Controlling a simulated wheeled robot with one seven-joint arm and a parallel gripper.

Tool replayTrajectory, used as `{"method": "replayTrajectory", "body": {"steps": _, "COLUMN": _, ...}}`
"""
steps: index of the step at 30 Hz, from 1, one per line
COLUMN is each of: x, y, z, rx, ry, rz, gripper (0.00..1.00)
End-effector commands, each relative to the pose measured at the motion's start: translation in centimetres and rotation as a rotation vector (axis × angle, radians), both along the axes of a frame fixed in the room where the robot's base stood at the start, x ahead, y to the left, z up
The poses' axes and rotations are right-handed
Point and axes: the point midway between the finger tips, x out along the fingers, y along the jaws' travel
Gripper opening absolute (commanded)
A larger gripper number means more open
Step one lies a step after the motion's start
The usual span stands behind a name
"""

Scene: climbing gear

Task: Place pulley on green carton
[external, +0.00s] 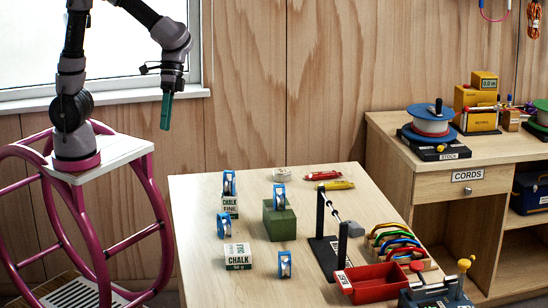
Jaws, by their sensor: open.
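Several blue-and-silver pulleys stand on the table. One pulley (279,197) appears to stand on top of the green carton (279,224), near the middle of the table. Another pulley (229,184) appears to be on the upright "CHALK FINE" box (230,209). A third pulley (224,226) is at the left edge side, and one more pulley (285,264) stands at the front. My gripper (166,122) points down in the air, left of the table and apart from all the pulleys. It is open, with nothing seen in it.
A white chalk box (238,258) lies near the front pulley. Red and yellow tools (337,185) lie at the back. A black stand with a rod (325,250), a rack of coloured carabiners (395,240) and a red bin (371,283) fill the right side. A cords cabinet (432,187) stands beyond.

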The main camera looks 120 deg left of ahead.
Motion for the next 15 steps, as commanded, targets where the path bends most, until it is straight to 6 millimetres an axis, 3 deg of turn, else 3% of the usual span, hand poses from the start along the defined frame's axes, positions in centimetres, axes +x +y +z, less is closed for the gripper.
{"method": "replayTrajectory", "body": {"steps": 1, "x": -1.8, "y": -0.4, "z": 1.4, "rx": 0.081, "ry": -0.049, "rz": -0.074, "gripper": 0.68}}
{"method": "replayTrajectory", "body": {"steps": 9, "x": -10.7, "y": 0.3, "z": 6.9, "rx": 0.495, "ry": -0.289, "rz": -0.453, "gripper": 0.68}}
{"method": "replayTrajectory", "body": {"steps": 15, "x": -15.7, "y": 1.8, "z": 9.3, "rx": 0.734, "ry": -0.445, "rz": -0.668, "gripper": 0.68}}
